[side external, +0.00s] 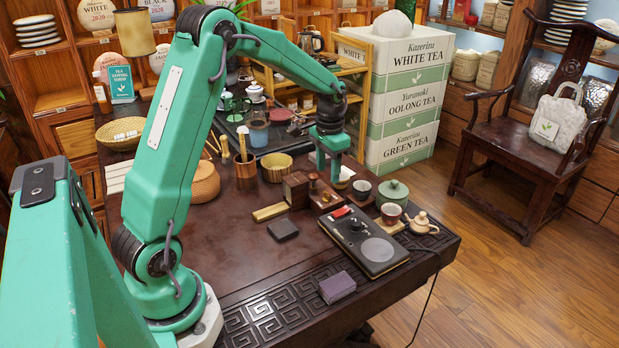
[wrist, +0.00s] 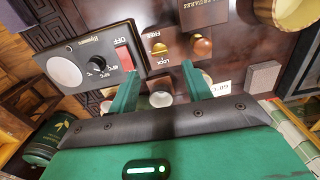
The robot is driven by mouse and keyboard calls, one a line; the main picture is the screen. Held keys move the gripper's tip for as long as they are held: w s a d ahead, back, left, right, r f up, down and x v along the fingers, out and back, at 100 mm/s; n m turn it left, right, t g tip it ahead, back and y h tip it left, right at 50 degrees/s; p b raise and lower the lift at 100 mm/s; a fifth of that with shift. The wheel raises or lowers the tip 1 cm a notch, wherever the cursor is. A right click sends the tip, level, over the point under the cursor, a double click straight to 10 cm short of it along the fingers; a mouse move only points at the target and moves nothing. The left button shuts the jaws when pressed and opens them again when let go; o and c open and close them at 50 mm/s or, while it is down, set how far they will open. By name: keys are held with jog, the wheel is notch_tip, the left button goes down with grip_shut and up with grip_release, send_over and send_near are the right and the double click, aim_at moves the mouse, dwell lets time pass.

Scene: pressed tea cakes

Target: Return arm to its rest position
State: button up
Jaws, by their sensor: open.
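My green arm reaches over the dark wooden tea table (side external: 235,260), and my gripper (side external: 328,178) points down above the small wooden boxes in the side external view. In the wrist view, my gripper (wrist: 162,76) has its two green fingers spread apart with nothing clamped between them. A small white-topped round item (wrist: 161,98) shows between the fingers, and I cannot tell its distance below them. In the side external view the fingertips are partly lost against the clutter.
A purple box (side external: 337,287) lies nearer. Tea boxes (side external: 405,100) stand behind. The table's front left is clear.

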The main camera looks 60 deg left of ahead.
jog(key=shift+r, duration=0.5)
jog(key=s+d+r+t, duration=0.3)
jog(key=s+d+r, duration=0.65)
jog(key=r, duration=0.25)
jog(key=s+d+t, duration=0.1)
jog(key=s+d, duration=0.1)
jog(key=s, duration=0.4)
jog(key=s+d+t, duration=0.1)
jog(key=s+d, duration=0.2)
jog(key=s, duration=0.3)
jog(key=shift+s+d+r+t, duration=0.3)
jog(key=shift+s+r, duration=0.05)
jog(key=shift+s, duration=0.05)
